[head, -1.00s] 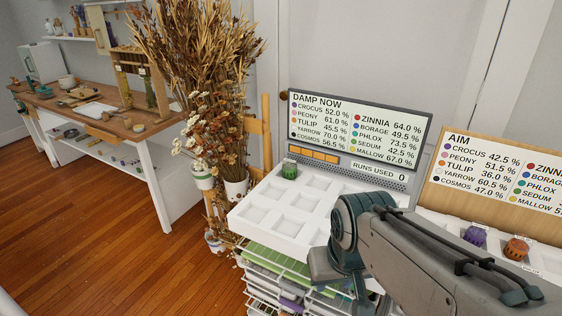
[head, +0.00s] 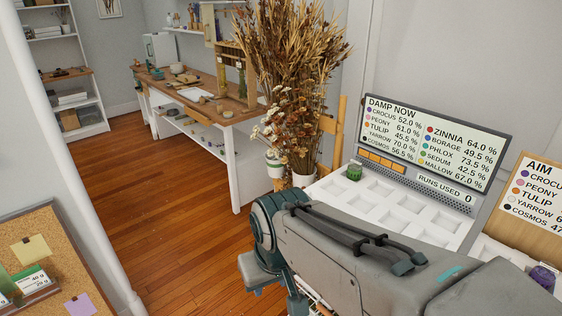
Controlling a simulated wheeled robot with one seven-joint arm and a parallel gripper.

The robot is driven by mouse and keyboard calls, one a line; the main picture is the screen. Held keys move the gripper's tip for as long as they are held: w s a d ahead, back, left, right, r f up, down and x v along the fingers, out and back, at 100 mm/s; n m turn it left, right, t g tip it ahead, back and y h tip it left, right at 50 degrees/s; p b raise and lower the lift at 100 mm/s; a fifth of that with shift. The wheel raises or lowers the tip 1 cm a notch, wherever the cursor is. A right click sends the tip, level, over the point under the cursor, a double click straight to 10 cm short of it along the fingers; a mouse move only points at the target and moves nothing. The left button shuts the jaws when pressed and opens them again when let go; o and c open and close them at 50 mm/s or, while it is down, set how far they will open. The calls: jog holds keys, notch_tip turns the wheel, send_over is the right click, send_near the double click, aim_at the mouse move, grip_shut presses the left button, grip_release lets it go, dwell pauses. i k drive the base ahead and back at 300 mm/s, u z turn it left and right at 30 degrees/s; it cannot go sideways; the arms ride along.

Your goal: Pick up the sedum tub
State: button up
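A small green tub (head: 354,172) sits in the back left compartment of a white tray (head: 325,187) in the head view. I cannot read a label on it, so I cannot tell whether it is the sedum tub. A purple tub (head: 543,276) shows at the right edge, partly cut off. My arm crosses the lower right of the view and hides the front of the tray. My gripper is out of sight, so its state and any hold do not show.
A "DAMP NOW" screen (head: 430,146) stands behind the tray, with an "AIM" board (head: 530,190) to its right. Dried flowers (head: 295,80) stand left of the tray. A wooden workbench (head: 228,106) is farther back. A corkboard (head: 50,250) is at lower left. Wooden floor (head: 130,185) lies clear between.

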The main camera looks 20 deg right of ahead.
aim_at(355, 167)
jog(key=u, duration=0.2)
jog(key=i, duration=3.2)
jog(key=z, duration=4.05)
jog(key=i, duration=0.5)
jog(key=z, duration=0.1)
